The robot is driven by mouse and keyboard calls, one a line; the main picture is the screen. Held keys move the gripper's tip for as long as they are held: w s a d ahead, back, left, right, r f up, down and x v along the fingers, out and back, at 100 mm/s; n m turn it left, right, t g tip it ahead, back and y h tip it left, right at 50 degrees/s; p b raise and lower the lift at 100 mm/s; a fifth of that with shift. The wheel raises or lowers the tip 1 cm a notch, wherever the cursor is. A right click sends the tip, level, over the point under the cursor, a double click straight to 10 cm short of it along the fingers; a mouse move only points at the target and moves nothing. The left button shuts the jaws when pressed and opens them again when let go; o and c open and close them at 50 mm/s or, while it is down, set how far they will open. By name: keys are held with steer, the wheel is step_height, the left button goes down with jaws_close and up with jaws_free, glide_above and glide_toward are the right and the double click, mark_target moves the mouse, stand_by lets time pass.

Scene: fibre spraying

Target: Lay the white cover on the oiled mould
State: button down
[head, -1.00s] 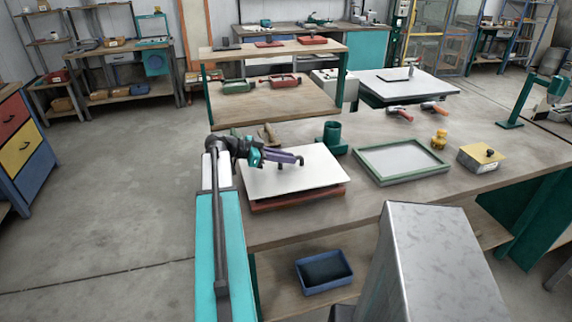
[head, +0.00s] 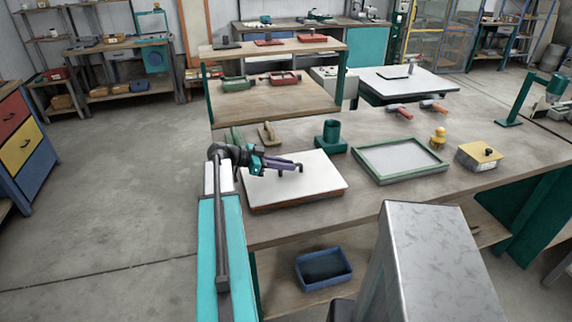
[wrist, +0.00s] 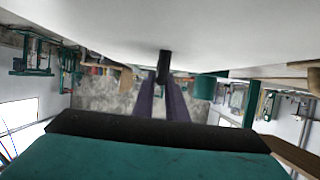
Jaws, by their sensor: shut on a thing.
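The white cover (head: 315,187) is a flat white plate with a dark knob in its middle. It lies flat over the oiled mould (head: 302,202), of which only a thin reddish-brown edge shows along the front. The cover looks down on the mould or very close to it; I cannot tell whether it touches all round. My gripper (head: 299,167) comes in from the left, its purple fingers shut on the knob. In the wrist view the cover (wrist: 225,35) fills the top, with the dark knob (wrist: 164,62) between the fingertips (wrist: 164,80).
A green cup (head: 331,137) stands just behind the cover, and a wooden-handled tool (head: 268,135) at the back left. A green-framed tray (head: 438,166) lies to the right, with a yellow box (head: 478,157) beyond it. A blue bin (head: 323,281) sits on the lower shelf.

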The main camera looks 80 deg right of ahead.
steer(key=shift+f, duration=0.1)
steer(key=c, duration=1.8)
jaws_free()
steer(key=shift+o, duration=0.2)
steer(key=shift+w, duration=0.1)
steer(key=b+v, duration=0.4)
steer(key=v, duration=0.6)
steer(key=shift+w+a, duration=0.2)
steer(key=shift+w, duration=0.05)
steer(key=shift+w+a+r, duration=0.25)
steer(key=shift+w+r, duration=0.2)
steer(key=shift+w, duration=0.05)
